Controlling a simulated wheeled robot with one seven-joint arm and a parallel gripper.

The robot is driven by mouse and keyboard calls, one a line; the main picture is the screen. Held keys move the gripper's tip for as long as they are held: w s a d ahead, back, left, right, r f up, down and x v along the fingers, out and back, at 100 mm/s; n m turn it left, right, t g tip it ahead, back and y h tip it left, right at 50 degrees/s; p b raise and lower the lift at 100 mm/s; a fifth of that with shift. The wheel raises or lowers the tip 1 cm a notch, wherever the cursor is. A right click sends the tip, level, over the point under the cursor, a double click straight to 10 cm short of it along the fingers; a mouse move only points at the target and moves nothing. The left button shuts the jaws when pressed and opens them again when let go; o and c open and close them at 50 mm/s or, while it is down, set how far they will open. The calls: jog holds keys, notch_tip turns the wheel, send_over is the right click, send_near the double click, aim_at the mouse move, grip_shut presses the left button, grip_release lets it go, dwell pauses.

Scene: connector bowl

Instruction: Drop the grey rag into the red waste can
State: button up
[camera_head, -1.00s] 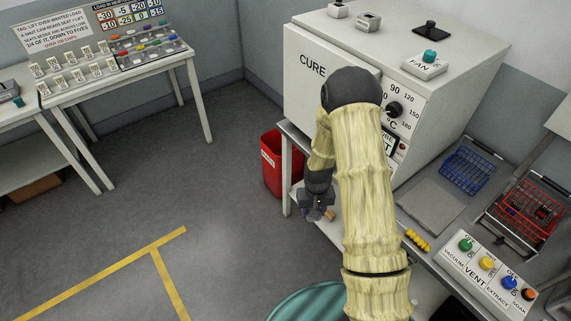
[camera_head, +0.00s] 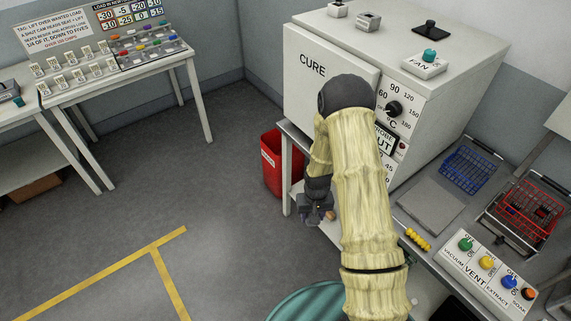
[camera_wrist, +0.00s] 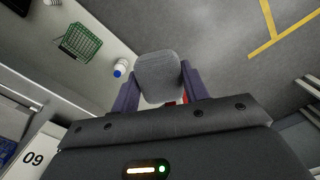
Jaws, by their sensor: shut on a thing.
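The grey rag (camera_wrist: 160,72) shows in the wrist view as a rounded grey pad between the two dark fingers. My gripper (camera_wrist: 160,88) is shut on it. In the head view my gripper (camera_head: 316,216) hangs at the end of the bent arm, near the bench's left edge; the rag cannot be made out clearly there. The red waste can (camera_head: 283,165) stands on the floor by the bench leg, up and left of my gripper and apart from it. Its right side is partly hidden by the bench. A small red patch shows beside the rag in the wrist view.
The white CURE oven (camera_head: 330,62) stands behind my arm. A blue basket (camera_head: 468,172) and a red basket (camera_head: 525,215) lie on the right bench. A white bottle with a blue cap (camera_wrist: 121,67) and a green basket (camera_wrist: 78,42) show in the wrist view. The floor at left is clear.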

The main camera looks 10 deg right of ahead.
jog(key=s+f, duration=0.3)
jog(key=f, duration=1)
jog(key=shift+s, duration=0.3)
jog(key=shift+w, duration=0.1)
